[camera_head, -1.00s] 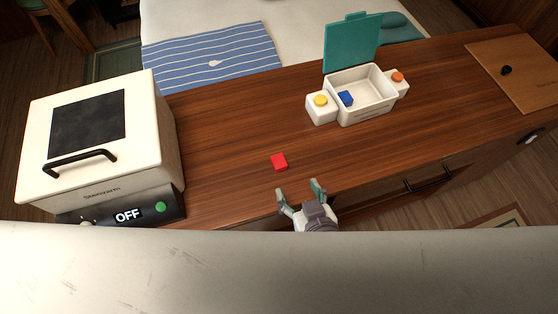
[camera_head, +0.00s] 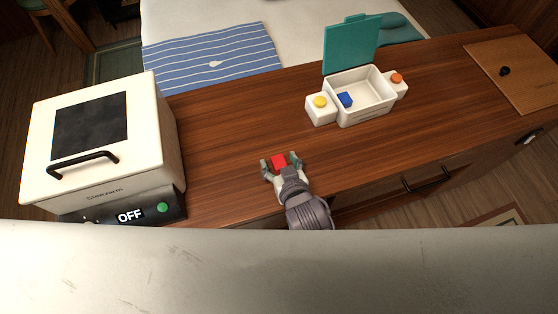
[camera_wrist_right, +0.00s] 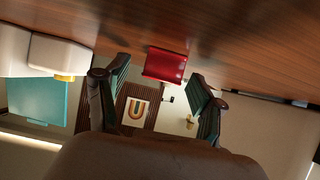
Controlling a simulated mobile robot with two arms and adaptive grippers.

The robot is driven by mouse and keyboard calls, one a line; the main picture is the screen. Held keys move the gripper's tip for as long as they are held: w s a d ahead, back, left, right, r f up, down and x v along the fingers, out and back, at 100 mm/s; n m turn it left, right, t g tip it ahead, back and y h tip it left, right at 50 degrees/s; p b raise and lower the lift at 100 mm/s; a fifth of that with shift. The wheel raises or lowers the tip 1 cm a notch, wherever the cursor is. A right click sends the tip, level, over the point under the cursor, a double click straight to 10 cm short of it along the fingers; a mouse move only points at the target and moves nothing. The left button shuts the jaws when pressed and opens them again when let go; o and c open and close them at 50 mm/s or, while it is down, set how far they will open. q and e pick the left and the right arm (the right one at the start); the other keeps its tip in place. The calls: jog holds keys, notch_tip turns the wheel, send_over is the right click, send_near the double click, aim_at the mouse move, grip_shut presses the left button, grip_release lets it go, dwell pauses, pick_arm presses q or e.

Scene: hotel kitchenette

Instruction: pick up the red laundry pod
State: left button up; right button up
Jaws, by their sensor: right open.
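The red laundry pod (camera_head: 278,162) lies on the wooden counter, left of the middle in the head view. My right gripper (camera_head: 281,162) is open, with one fingertip on each side of the pod. In the right wrist view, the red pod (camera_wrist_right: 166,65) shows between and just beyond the two open fingers (camera_wrist_right: 160,85). I see gaps between the pod and the fingers there, and nothing is gripped. My left gripper is not in view.
A white box (camera_head: 366,117) with a raised teal lid (camera_head: 350,43) holds a blue pod (camera_head: 345,99). A white appliance (camera_head: 100,140) marked OFF stands left. Counter around the pod is clear.

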jog(key=shift+w+a+f, duration=0.1)
jog(key=shift+w+f, duration=0.15)
jog(key=shift+w, duration=0.1)
jog(key=shift+c, duration=0.3)
jog(key=c, duration=1)
jog(key=shift+o, duration=0.2)
